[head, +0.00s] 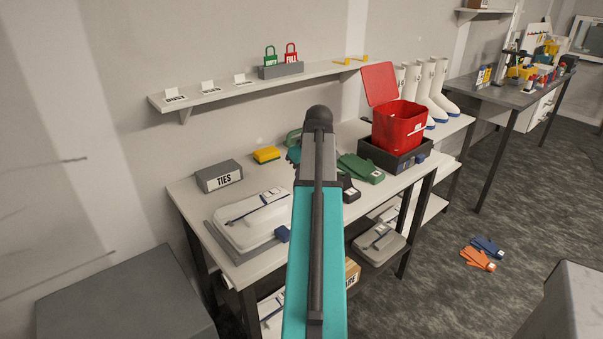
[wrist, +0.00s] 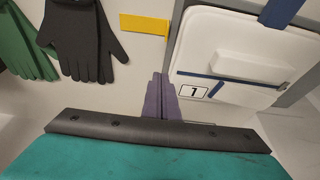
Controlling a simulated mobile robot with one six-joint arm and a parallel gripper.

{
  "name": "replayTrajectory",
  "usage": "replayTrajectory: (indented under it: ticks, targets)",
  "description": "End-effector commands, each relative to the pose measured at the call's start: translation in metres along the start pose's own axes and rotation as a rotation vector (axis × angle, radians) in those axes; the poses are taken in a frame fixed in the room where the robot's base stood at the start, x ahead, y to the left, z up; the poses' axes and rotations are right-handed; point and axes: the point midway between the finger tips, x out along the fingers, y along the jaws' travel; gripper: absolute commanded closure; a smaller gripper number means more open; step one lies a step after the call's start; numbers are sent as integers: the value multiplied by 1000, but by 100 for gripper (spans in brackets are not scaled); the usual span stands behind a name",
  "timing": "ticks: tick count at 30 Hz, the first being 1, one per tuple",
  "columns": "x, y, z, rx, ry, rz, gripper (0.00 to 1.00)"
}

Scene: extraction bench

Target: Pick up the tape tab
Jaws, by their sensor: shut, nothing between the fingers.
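A flat yellow strip (wrist: 145,24), which looks like the tape tab, lies on the pale bench top near the top of the wrist view. It sits between the dark gloves and the white case. My gripper (wrist: 161,76) points toward it with its fingers together and empty. The fingertips show a little below the strip in the picture, apart from it; their height above the bench is hard to tell. In the head view my arm hides my gripper and the strip.
The white case (wrist: 226,60) with blue bands lies right of my fingers. A black glove (wrist: 84,42) and a green glove (wrist: 22,45) lie left. On the bench (head: 253,272) stand a TIES block (head: 218,176) and an open red bin (head: 399,127). A wall shelf (head: 222,92) runs behind.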

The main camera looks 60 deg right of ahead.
Motion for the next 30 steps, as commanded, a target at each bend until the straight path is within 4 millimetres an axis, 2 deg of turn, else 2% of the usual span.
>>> replayTrajectory:
  ticks: [13,21,30]
  targets:
    - [49,0,1,1,-1,0,100]
    - [37,0,29,2,0,1,100]
    - [34,0,39,2,0,0,100]
